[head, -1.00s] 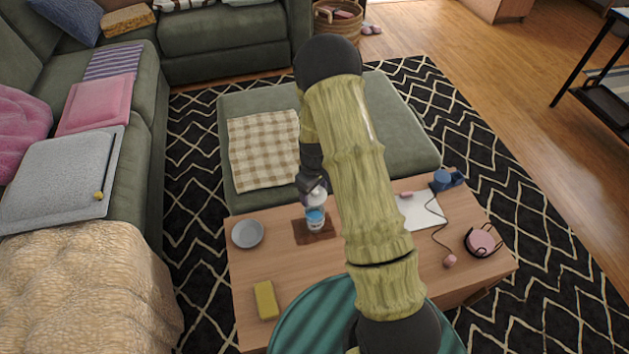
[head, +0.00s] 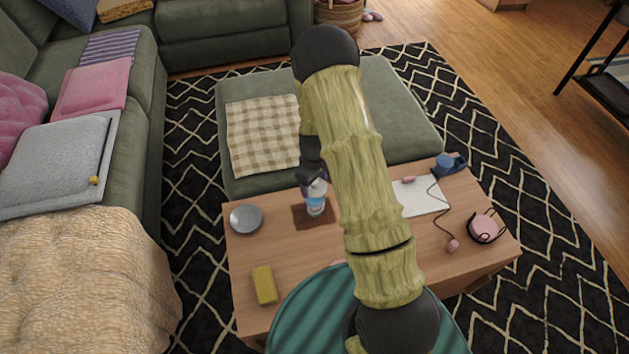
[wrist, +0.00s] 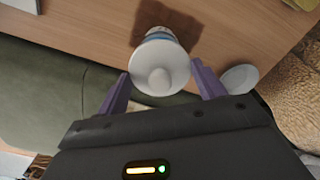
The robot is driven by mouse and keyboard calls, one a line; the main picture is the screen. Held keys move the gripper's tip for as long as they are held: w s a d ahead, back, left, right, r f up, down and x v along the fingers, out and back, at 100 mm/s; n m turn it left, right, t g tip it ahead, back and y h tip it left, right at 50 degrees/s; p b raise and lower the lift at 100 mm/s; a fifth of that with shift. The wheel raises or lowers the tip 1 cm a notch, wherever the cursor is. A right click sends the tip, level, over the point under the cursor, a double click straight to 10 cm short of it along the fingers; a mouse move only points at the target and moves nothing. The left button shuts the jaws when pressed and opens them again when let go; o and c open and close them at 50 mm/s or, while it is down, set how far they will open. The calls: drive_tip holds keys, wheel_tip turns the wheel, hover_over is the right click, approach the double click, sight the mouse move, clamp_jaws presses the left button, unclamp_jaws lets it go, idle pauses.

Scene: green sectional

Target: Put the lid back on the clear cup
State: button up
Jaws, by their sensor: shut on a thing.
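The clear cup (head: 315,207), with a blue band, stands upright on a brown mat (head: 300,219) on the wooden coffee table. My gripper (head: 312,180) is directly above it, shut on the white lid (head: 316,188). In the wrist view, the round lid (wrist: 160,64) with its central knob sits between the purple fingers of my gripper (wrist: 160,85). Part of the cup (wrist: 158,33) shows behind the lid, its opening hidden. The lid looks roughly lined up over the cup; I cannot tell whether they touch.
A grey plate (head: 246,219) and a yellow sponge (head: 264,285) lie left of the mat. White paper (head: 420,199), a blue object (head: 451,165), a cord and a pink round item (head: 482,228) lie at right. The green ottoman (head: 400,115) is behind the table.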

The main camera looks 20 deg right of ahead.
drive_tip(key=shift+f+b, duration=0.55)
drive_tip(key=shift+f, duration=0.75)
drive_tip(key=shift+r+p, duration=0.1)
drive_tip(key=shift+p, duration=0.2)
drive_tip(key=shift+f, duration=0.2)
idle(1.6)
drive_tip(key=o, duration=1.2)
drive_tip(key=shift+c, duration=0.2)
drive_tip(key=shift+r, duration=0.1)
drive_tip(key=shift+r+p, duration=3)
drive_tip(key=shift+r, duration=0.45)
